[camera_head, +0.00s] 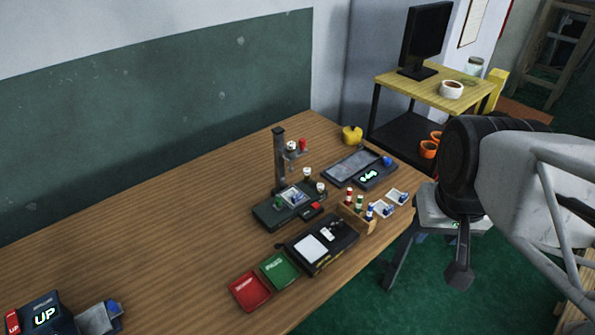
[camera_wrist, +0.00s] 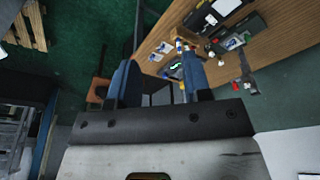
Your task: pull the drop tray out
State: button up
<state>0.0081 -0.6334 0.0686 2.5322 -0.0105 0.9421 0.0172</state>
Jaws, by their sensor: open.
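I cannot tell for sure which thing is the drop tray. A dark unit with a lit display and a blue knob (camera_head: 375,172) lies near the back right of the table, joined to a flat grey panel (camera_head: 350,164). Another dark unit reading "UP" (camera_head: 44,314) stands at the bottom left, with a grey tray-like part (camera_head: 98,319) with a blue end beside it. My gripper shows in the wrist view (camera_wrist: 160,76) with two blue fingers apart and nothing between them. It is off the table's right side, away from both units.
A dark post stand (camera_head: 280,160), a black box with a white pad (camera_head: 318,247), a wooden rack of small bottles (camera_head: 356,219), and red (camera_head: 249,292) and green (camera_head: 280,269) trays stand on the table. A yellow cart (camera_head: 432,90) is behind. The table's left middle is clear.

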jog(key=shift+o, duration=0.3)
jog(key=shift+w, duration=0.1)
jog(key=n+g+h, duration=0.3)
jog(key=n+h, duration=0.1)
jog(key=n, duration=1.4)
send_over(278, 199)
jog(key=a, duration=0.3)
notch_tip(278, 199, down, 23)
jog(key=shift+a, duration=0.2)
jog(key=shift+d+f, duration=0.1)
jog(key=shift+f, duration=0.1)
jog(key=shift+x, duration=3.8)
